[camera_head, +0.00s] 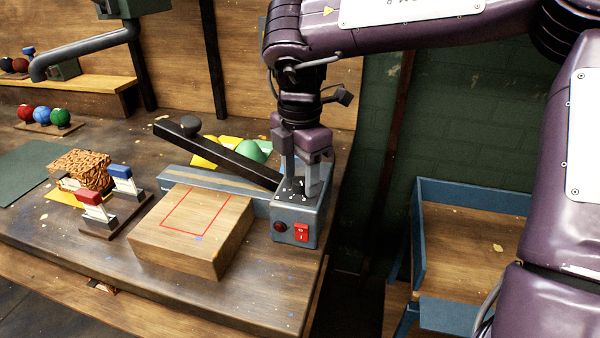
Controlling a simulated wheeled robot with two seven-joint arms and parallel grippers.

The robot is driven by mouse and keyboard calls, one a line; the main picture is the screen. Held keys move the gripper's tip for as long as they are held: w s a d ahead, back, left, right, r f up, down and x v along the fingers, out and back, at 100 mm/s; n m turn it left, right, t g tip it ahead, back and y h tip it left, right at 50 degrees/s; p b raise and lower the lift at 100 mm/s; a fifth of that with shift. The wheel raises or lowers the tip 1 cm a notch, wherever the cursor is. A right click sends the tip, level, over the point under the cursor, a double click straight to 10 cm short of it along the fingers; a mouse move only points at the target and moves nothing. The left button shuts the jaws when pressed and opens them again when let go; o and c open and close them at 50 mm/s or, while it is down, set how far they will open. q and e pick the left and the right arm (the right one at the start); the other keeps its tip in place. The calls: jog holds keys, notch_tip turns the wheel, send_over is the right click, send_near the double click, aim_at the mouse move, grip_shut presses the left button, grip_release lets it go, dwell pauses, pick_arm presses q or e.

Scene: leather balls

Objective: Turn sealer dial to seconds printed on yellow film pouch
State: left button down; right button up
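The sealer (210,192) lies on the bench, with its long black lever arm (235,160) raised toward the left. Its grey control box (308,230) is at the right end, with a red button and a red switch on the front. Pale marks show on the box top, where the dial is mostly hidden by my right gripper (303,184). The gripper points down over the box top, its fingers apart; contact with the dial cannot be told. I can read no printed seconds. My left gripper is not in view.
A wooden block (190,238) with a red outline stands before the sealer. Coloured balls (42,115) sit farther left. A blue-edged wooden tray (465,245) is at right.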

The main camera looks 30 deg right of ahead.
aim_at(300, 180)
jog(key=shift+r, duration=0.3)
notch_tip(300, 180, up, 6)
jog(key=p, duration=0.2)
jog(key=shift+r+p, duration=0.25)
jog(key=shift+p, duration=0.05)
jog(key=shift+r, duration=0.3)
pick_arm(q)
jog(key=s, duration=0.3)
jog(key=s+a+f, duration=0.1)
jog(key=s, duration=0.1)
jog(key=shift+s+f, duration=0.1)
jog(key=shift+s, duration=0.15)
